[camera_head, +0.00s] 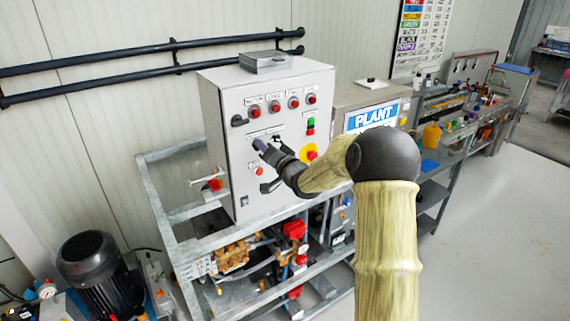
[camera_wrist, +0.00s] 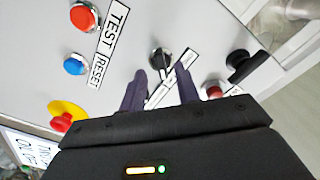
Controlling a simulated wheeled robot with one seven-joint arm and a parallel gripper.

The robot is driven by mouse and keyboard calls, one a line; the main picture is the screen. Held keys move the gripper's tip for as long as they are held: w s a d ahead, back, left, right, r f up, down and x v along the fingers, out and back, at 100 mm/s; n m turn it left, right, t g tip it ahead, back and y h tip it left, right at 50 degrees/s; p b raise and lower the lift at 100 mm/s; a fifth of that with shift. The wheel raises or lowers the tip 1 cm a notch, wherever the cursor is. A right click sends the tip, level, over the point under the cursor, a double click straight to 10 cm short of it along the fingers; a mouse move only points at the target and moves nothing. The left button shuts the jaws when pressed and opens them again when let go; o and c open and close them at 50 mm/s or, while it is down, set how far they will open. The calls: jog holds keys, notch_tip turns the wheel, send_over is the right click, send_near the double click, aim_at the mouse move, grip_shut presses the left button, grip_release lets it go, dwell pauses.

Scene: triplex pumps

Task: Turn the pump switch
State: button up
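The black pump switch (camera_wrist: 160,60) is a small knob on the light grey panel, beside white label strips. In the wrist view it lies just beyond and between my two purple-dark fingertips. My gripper (camera_wrist: 160,84) is open, with a clear gap between its fingers, and I see no contact with the switch. In the head view my gripper (camera_head: 262,148) is in front of the middle of the grey control cabinet (camera_head: 235,170). It partly covers the panel there, and I cannot make out the switch clearly in that view.
Near the switch are a red button (camera_wrist: 83,17), a blue button (camera_wrist: 75,65), a yellow-ringed emergency stop (camera_wrist: 66,114) and a black door handle (camera_wrist: 243,65). The cabinet stands on a metal frame (camera_head: 160,200). A motor (camera_head: 95,275) is at lower left. Floor is clear at right.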

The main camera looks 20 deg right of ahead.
jog(key=b+v, duration=0.5)
jog(key=v, duration=1.1)
jog(key=shift+s+b, duration=0.2)
jog(key=shift+b, duration=0.1)
jog(key=shift+w, duration=0.1)
jog(key=s+a+f+n+g+h, duration=0.15)
jog(key=s+f+g+h, duration=0.45)
jog(key=f, duration=0.6)
jog(key=s+a+f+n+g, duration=0.1)
jog(key=s+f+n+g, duration=0.1)
jog(key=s, duration=0.7)
jog(key=s+a+f+n+g, duration=0.2)
jog(key=s+f+g, duration=0.3)
jog(key=s, duration=0.4)
jog(key=shift+f+g, duration=0.2)
jog(key=shift+g, duration=0.6)
